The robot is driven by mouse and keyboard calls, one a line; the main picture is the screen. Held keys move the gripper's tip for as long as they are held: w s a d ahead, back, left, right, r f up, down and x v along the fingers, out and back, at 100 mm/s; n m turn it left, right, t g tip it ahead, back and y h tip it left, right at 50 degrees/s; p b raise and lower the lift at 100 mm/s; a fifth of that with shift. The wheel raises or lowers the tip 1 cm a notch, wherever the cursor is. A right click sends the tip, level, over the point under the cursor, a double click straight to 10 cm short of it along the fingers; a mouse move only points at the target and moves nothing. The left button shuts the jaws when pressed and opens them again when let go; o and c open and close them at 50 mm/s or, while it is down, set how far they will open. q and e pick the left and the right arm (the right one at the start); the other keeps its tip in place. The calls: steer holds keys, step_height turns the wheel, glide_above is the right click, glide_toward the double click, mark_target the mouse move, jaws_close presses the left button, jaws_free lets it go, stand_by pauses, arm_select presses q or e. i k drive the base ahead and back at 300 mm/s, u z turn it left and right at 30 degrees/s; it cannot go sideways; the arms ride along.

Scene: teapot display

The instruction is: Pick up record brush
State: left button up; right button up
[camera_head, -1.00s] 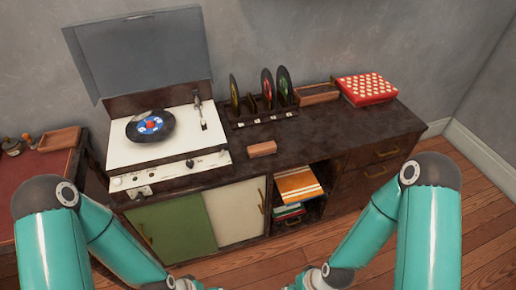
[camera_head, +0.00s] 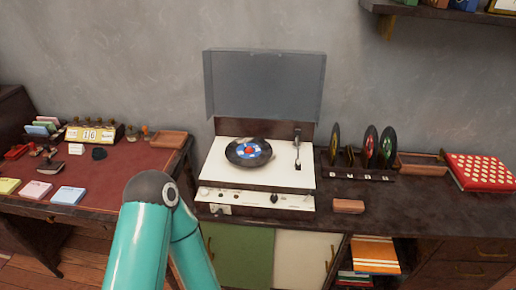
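A small reddish-brown block (camera_head: 348,206), which looks like the record brush, lies on the dark cabinet top. It is just right of the record player's front corner, in front of the record rack. Nothing touches it. The record player (camera_head: 215,168) has its lid open and a dark record (camera_head: 248,152) with a blue and red label on it. My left arm's teal links show at the bottom, left of the cabinet doors, but its gripper is below the picture. My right arm and gripper are out of view.
A rack (camera_head: 358,177) with several records stands behind the block. An open wooden box (camera_head: 422,164) and a red patterned box (camera_head: 482,172) are further right. A red-topped desk (camera_head: 115,172) with small items stands left. A wall shelf (camera_head: 440,12) is upper right. Cabinet top around the block is clear.

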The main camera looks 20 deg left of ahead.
mark_target(343, 205)
steer(key=z, duration=0.65)
steer(key=i, duration=0.15)
steer(key=u, duration=3)
steer(key=k, duration=1.05)
steer(key=z, duration=0.8)
steer(key=i, duration=1)
steer(key=z, duration=0.55)
